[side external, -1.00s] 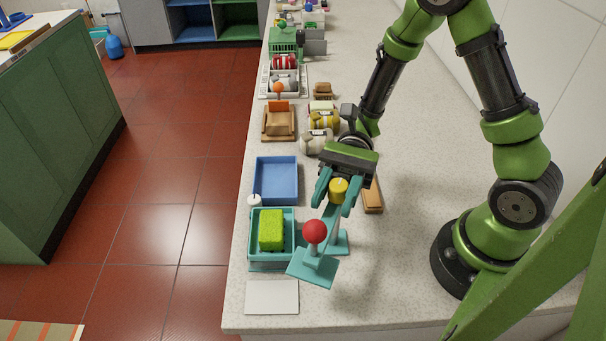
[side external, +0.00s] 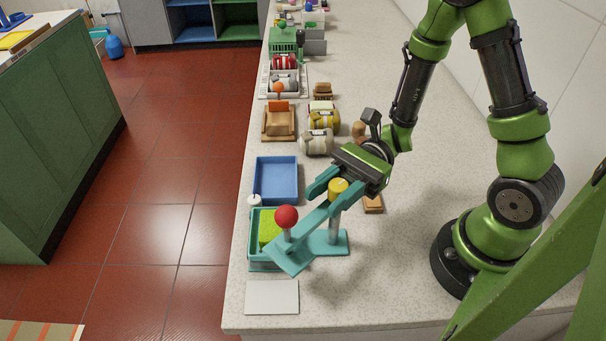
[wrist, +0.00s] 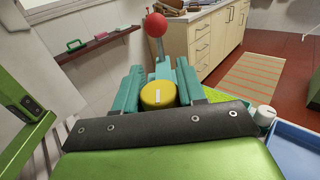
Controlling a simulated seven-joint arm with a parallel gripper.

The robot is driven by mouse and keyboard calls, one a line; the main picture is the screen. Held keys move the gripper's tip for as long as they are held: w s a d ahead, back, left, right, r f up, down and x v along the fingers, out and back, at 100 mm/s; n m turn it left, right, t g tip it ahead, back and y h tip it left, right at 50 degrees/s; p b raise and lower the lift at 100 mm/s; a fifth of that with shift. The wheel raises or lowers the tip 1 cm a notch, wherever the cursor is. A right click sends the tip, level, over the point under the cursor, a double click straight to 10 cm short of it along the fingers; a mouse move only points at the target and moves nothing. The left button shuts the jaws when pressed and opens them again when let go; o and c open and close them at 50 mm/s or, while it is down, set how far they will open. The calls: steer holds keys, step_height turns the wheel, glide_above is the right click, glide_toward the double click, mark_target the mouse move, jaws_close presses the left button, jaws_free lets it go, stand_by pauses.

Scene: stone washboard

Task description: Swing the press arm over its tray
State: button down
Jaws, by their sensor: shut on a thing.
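The teal press arm (side external: 310,237) reaches from a yellow-capped pivot (side external: 338,187) on a grey post to a flat plate with a red ball knob (side external: 287,216). The plate hangs over the front right part of the teal tray (side external: 254,255), which holds a yellow-green sponge-like block (side external: 268,226), partly hidden by the arm.
A blue tray (side external: 276,181) stands behind the teal tray, with a small white knob (side external: 254,200) between them. A pale flat plate (side external: 272,297) lies in front. Other workpieces stand farther back along the counter.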

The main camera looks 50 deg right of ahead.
steer(key=c, duration=0.7)
jaws_free()
steer(key=shift+c, duration=0.2)
steer(key=shift+d, duration=0.1)
steer(key=d, duration=1.6)
steer(key=shift+d, duration=0.4)
